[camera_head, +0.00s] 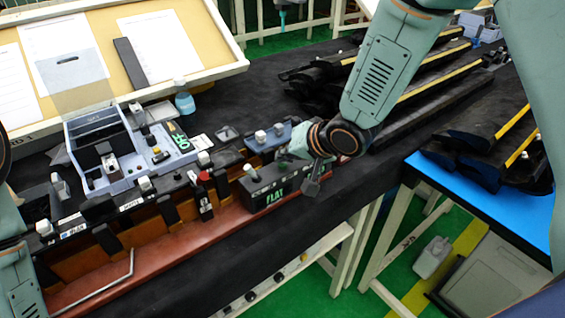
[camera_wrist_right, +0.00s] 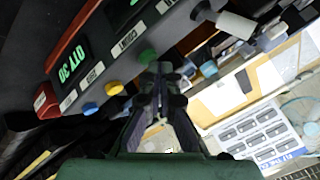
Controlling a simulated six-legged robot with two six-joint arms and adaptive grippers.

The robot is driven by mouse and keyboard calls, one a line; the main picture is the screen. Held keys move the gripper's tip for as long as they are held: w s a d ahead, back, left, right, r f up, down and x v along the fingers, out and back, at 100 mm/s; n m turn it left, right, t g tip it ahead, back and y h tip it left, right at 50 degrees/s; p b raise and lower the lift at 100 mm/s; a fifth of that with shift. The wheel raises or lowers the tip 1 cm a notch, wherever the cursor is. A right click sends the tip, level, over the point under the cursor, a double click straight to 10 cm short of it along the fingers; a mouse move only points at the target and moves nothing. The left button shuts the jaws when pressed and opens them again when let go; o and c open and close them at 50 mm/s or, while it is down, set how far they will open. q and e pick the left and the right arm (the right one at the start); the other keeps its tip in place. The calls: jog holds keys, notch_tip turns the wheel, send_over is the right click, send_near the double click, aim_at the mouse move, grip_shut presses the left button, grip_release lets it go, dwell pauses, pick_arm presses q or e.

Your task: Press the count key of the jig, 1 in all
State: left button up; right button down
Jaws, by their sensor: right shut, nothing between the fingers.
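In the right wrist view a dark jig panel (camera_wrist_right: 105,62) carries a green lit readout (camera_wrist_right: 72,62) and a row of coloured keys. The green key (camera_wrist_right: 147,57) sits beside the label COUNT. A yellow key (camera_wrist_right: 113,88), a blue key (camera_wrist_right: 90,108) and a red part (camera_wrist_right: 45,100) lie further left. My right gripper (camera_wrist_right: 162,72) is shut and empty, its tips close to the green key; I cannot tell if they touch. In the head view my right gripper (camera_head: 312,183) is at the right end of a dark box with green lettering (camera_head: 275,193). My left gripper is out of view.
A long brown fixture (camera_head: 160,240) with clamps runs along the bench front. A grey-blue parts tray (camera_head: 125,160) and a bottle (camera_head: 184,101) stand behind it. Dark trim strips (camera_head: 440,105) lie to the right. A blue-topped surface (camera_head: 460,185) is at far right.

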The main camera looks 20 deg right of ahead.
aim_at(285, 165)
jog(key=shift+f, duration=0.25)
jog(key=shift+r, duration=0.1)
dwell(0.4)
jog(key=shift+r+p, duration=0.85)
jog(key=shift+p, duration=0.3)
notch_tip(285, 165, up, 5)
jog(key=p, duration=0.5)
jog(key=shift+p, duration=0.4)
